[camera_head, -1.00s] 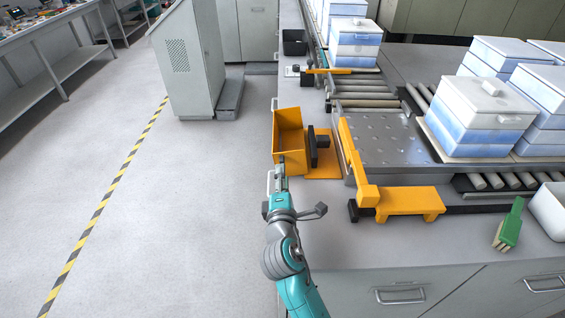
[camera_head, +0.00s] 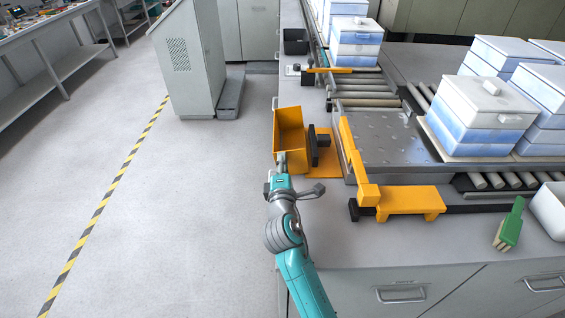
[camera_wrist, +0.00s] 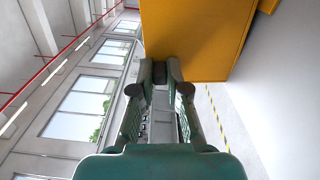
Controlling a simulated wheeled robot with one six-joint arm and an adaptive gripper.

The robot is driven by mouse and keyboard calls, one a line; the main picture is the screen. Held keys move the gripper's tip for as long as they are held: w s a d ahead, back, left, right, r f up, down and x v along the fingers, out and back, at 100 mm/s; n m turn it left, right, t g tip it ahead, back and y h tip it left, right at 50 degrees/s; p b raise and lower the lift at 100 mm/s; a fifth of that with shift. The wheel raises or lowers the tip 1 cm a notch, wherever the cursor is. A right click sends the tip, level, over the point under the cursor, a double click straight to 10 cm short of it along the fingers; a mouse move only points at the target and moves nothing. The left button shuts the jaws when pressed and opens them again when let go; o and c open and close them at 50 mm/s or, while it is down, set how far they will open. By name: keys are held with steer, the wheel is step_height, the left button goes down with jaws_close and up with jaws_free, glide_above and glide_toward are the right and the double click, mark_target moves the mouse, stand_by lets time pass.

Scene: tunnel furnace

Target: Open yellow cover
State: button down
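The yellow cover (camera_head: 289,127) is an open-faced box shape at the counter's left edge, swung up on its side with its hollow inside showing. It stands beside a yellow base plate (camera_head: 322,166) with a dark bracket. My gripper (camera_head: 282,158) is at the cover's lower left corner. In the wrist view, the cover's flat yellow face (camera_wrist: 200,40) fills the upper middle, just beyond the fingertips (camera_wrist: 160,72). The fingers are drawn together with nothing seen held between them. I cannot tell whether the tips touch the cover.
A yellow guard bar (camera_head: 357,165) and a yellow bracket (camera_head: 410,202) stand right of the cover by the metal plate. White-and-blue boxes (camera_head: 480,115) sit on the conveyor. A green brush (camera_head: 510,228) lies at right. The floor left of the counter is free.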

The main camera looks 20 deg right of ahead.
steer(key=shift+s+d+r+m, duration=0.25)
steer(key=shift+d+r+m, duration=0.55)
steer(key=shift+m, duration=0.4)
steer(key=c, duration=1.2)
jaws_free()
steer(key=shift+o, duration=0.2)
steer(key=v, duration=1.2)
